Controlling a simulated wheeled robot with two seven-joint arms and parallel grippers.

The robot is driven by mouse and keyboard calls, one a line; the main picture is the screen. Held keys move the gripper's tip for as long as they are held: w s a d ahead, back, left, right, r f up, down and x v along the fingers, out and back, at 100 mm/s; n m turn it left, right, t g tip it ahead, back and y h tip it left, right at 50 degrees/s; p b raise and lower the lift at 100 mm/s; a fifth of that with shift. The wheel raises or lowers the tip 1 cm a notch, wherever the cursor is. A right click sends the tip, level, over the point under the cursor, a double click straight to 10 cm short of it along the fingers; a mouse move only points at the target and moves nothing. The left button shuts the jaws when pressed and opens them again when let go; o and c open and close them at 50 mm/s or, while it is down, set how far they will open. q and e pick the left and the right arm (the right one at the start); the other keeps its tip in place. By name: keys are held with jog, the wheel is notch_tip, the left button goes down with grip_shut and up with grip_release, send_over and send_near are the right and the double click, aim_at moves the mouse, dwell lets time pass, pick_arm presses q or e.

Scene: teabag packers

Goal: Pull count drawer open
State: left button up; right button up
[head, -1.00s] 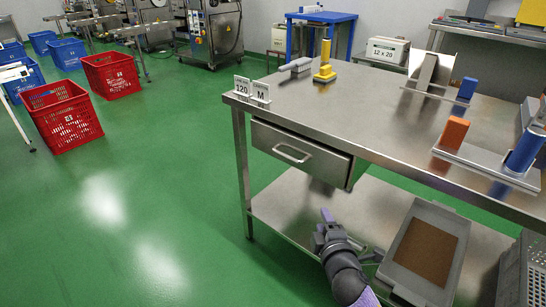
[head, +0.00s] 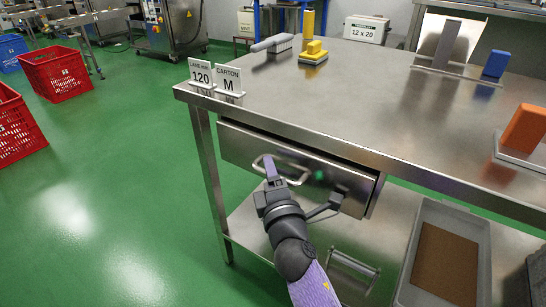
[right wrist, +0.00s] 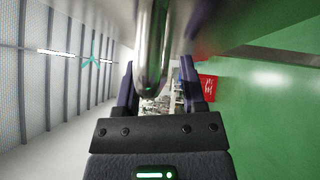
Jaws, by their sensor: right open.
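The count drawer (head: 330,182) is a steel drawer under the left front of the steel table, and it looks shut. Its bar handle (head: 300,170) is on the drawer front. My right gripper (head: 270,168) is at the left part of the handle and hides some of it. In the right wrist view the handle bar (right wrist: 152,60) runs between the two spread fingers of the right gripper (right wrist: 158,85). The fingers are open, and I cannot tell whether they touch the bar. My left gripper is not in view.
The steel table (head: 400,110) carries signs marked 120 (head: 200,74) and M (head: 229,82) at its left corner. A grey tray (head: 412,250) with a brown base stands on the lower shelf. Red crates (head: 55,75) stand on the green floor at left, which is otherwise largely clear.

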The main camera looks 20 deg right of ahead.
jog(key=shift+w, duration=0.1)
grip_shut()
dwell(0.7)
dwell(0.3)
dwell(0.4)
